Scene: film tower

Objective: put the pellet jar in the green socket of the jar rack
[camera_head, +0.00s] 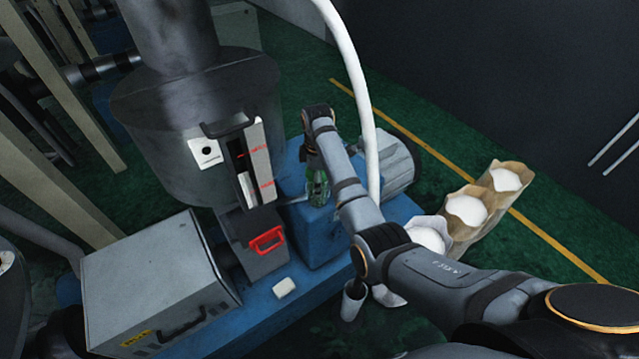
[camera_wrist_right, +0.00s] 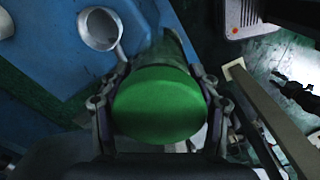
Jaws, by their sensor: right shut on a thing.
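My right gripper (camera_head: 316,170) is shut on the pellet jar (camera_head: 318,190), held beside the blue machine block. The jar looks dark green and glassy in the head view. In the right wrist view its round green lid or end (camera_wrist_right: 160,104) fills the space between the two fingers, and they touch its sides. The rest of the jar's body is mostly hidden behind that green end. I cannot make out the jar rack or its green socket in either view. My left gripper is not in view.
A blue machine base (camera_head: 300,318) carries a grey box (camera_head: 155,285), a red handle (camera_head: 266,240) and a small white block (camera_head: 284,288). A white hose (camera_head: 352,70) rises close to my right arm. Open sacks of white material (camera_head: 466,210) stand right on the green floor.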

